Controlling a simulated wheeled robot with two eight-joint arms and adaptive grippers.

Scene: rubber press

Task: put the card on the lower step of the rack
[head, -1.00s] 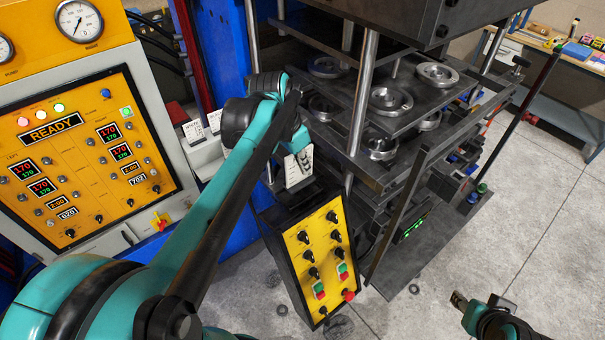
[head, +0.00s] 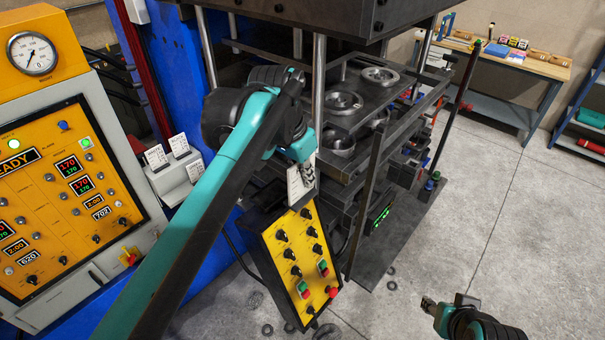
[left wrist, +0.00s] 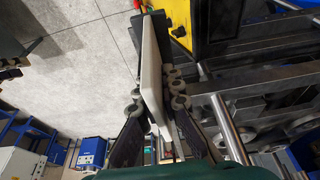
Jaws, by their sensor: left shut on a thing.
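The white card (head: 297,188) is held upright in my left gripper (head: 307,172), above the top of the yellow control box. In the left wrist view the card (left wrist: 153,75) stands edge-on between the two fingers (left wrist: 155,108), which are shut on it. The pale stepped rack (head: 177,180) is to the left, fixed near the blue press column, with several small printed cards standing on it. My left gripper is well to the right of the rack and apart from it. My right gripper (head: 446,302) is low at the right, empty, its fingertips apart.
The yellow button box (head: 297,262) stands below the left gripper. The press with round metal moulds (head: 343,103) is just behind and right of it. The orange control panel (head: 55,200) is at the left. A workbench (head: 510,62) is at the far right; floor before it is clear.

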